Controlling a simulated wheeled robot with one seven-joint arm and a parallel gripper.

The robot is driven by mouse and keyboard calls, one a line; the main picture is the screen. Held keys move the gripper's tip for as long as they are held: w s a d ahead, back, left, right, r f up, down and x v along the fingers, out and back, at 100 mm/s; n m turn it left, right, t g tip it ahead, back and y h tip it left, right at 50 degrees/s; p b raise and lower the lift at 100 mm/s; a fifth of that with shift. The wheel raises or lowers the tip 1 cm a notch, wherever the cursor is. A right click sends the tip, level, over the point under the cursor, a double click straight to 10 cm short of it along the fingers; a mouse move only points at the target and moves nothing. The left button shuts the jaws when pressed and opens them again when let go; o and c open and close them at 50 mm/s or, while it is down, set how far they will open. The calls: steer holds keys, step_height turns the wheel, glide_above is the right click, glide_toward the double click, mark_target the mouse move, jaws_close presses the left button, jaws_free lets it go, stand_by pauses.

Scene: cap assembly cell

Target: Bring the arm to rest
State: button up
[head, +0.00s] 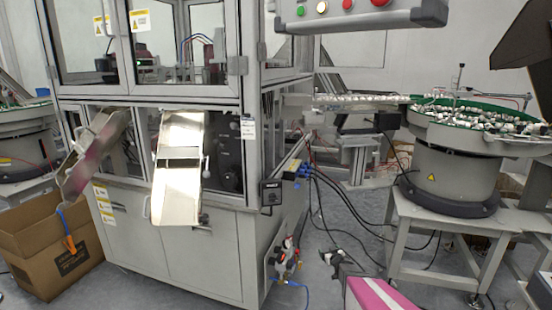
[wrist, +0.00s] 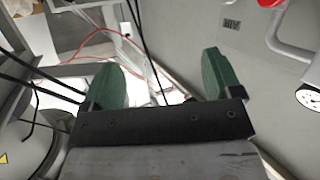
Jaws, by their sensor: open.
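My gripper (wrist: 163,75) shows in the wrist view with its two green fingers spread wide apart. Nothing is between the fingers. In the head view my gripper (head: 336,261) is low in the picture, right of the cabinet's lower corner, and looks small and dark. My arm's pink and white link shows just below it. The gripper is apart from the cabinet and from the bowl feeder's stand.
The grey machine cabinet (head: 215,250) with its chute (head: 178,190) stands at left. A valve unit (head: 287,258) sticks out from its side. Black hoses (head: 335,190) hang between it and the bowl feeder (head: 450,175) at right. A cardboard box (head: 60,245) stands at far left.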

steer(key=s+r+m+g+h, duration=0.4)
steer(key=s+r+g+h, duration=0.15)
steer(key=s+r, duration=0.4)
steer(key=s+a+r+g+y, duration=0.1)
steer(key=s+a+r+g, duration=0.1)
steer(key=s, duration=0.5)
steer(key=s+a+r+g, duration=0.3)
steer(key=s+r+g, duration=0.1)
steer(key=s, duration=0.3)
steer(key=s+a+r+g+y, duration=0.1)
steer(key=s+a+r+g, duration=0.1)
steer(key=s, duration=0.6)
steer(key=shift+a+r+g+y, duration=0.35)
steer(key=shift+a+r+g, duration=0.05)
steer(key=shift+a+g, duration=0.3)
